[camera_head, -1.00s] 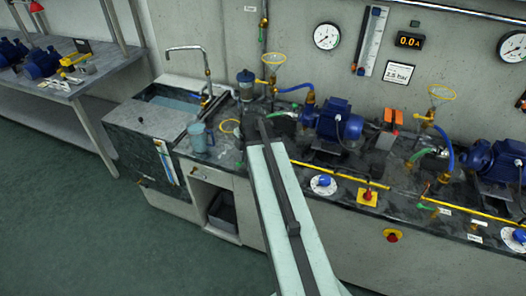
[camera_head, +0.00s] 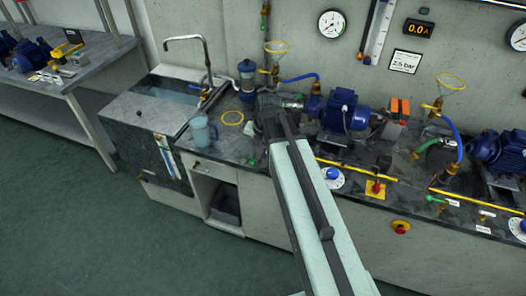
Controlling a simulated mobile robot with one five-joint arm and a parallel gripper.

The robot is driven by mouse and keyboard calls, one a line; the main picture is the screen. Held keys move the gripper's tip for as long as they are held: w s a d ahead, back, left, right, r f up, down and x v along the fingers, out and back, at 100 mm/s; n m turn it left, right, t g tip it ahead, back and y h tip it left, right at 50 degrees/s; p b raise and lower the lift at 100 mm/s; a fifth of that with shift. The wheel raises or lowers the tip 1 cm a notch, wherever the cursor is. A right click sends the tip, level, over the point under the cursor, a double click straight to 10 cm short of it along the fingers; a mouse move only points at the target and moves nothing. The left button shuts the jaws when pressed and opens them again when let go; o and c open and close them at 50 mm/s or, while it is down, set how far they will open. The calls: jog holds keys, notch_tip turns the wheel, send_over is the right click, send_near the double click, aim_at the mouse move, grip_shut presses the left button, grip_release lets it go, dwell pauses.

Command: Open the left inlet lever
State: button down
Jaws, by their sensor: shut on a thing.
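My gripper (camera_head: 272,122) is the dark end of my pale arm. The left pump has a blue motor (camera_head: 344,110), just right of the gripper. A small green piece (camera_head: 252,162) shows on the bench left of my arm.
A jug (camera_head: 203,131) and a sink (camera_head: 172,92) are to the left.

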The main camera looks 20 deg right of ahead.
jog(key=shift+s, duration=0.25)
jog(key=c, duration=1.5)
grip_release()
jog(key=shift+a, duration=0.1)
jog(key=shift+r, duration=0.15)
jog(key=r+p, duration=0.2)
jog(key=d+r+p, duration=0.1)
jog(key=r+p, duration=0.4)
jog(key=shift+s+d+r+p, duration=0.2)
jog(key=shift+s+p, duration=0.1)
jog(key=shift+s, duration=0.1)
